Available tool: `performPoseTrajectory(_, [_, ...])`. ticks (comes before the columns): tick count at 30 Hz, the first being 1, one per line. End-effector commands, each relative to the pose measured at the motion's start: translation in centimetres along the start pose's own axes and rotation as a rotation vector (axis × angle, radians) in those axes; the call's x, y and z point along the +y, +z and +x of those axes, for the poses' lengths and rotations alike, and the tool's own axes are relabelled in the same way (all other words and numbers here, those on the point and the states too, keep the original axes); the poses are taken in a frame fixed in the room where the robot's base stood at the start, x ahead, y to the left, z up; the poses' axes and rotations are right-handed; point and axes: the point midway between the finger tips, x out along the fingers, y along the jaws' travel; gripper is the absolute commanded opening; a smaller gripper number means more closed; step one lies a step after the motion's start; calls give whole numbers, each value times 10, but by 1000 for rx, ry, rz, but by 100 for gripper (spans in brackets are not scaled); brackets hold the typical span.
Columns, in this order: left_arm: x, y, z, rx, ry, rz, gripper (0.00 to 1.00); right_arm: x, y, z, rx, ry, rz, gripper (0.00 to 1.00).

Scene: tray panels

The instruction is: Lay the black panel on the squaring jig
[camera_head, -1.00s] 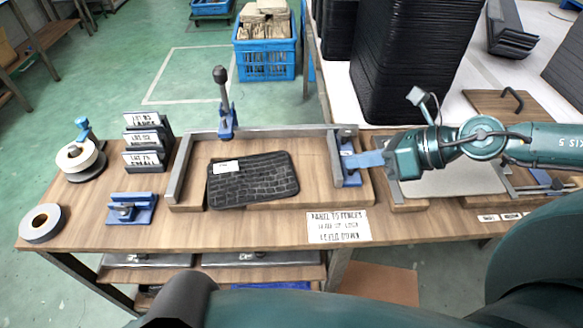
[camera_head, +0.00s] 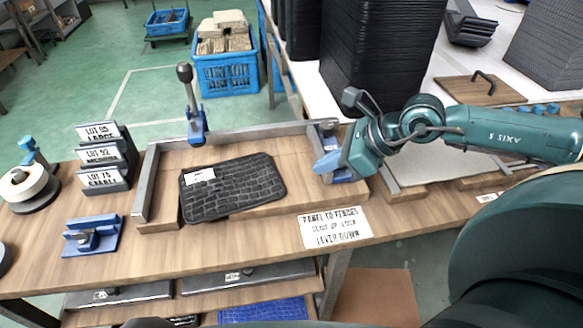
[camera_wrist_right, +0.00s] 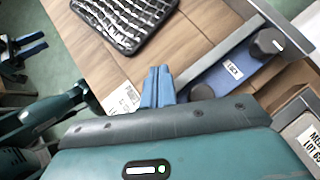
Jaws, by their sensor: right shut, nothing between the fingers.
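The black panel (camera_head: 235,190), with a brick-like grid and a white label, lies on the wooden board of the squaring jig (camera_head: 300,192). It lies askew, with gaps to the back fence and the right fence. Part of it shows in the right wrist view (camera_wrist_right: 125,18). My right gripper (camera_head: 328,163) is shut and empty at the jig's right end, beside the blue lock block, apart from the panel. Its blue fingers (camera_wrist_right: 158,82) are together in the wrist view. Blue and teal parts at that view's left edge may be my left gripper; its jaws are unclear.
A blue toggle clamp (camera_head: 194,115) stands upright at the back fence. Label stands (camera_head: 102,158), a blue fixture (camera_head: 93,237) and a tape roll (camera_head: 25,186) are on the left. An instruction card (camera_head: 335,227) lies in front. Stacked black trays (camera_head: 375,60) stand behind my right arm.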

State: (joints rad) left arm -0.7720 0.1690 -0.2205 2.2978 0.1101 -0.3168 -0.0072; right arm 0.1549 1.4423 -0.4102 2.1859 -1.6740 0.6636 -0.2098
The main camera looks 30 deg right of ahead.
Motion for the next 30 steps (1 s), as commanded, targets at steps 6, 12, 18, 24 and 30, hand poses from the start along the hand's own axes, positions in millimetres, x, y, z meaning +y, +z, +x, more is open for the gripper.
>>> performPoseTrajectory(6, [0, 0, 0, 1, -1, 2, 40, 0, 2, 31, -6, 2, 3, 0])
performPoseTrajectory(12, [2, -2, -1, -4, 3, -1, 40, 1, 15, 53, -5, 2, -1, 0])
performPoseTrajectory(18, [4, 0, 1, -16, 11, -5, 40, 1, 27, 66, -3, 2, 0, 0])
performPoseTrajectory(24, [5, 2, 4, -22, 14, -5, 40, 0, 29, 70, 1, 1, -1, 0])
performPoseTrajectory(30, [4, 2, 5, -21, 14, -3, 40, 0, 29, 69, 1, 1, -1, 0])
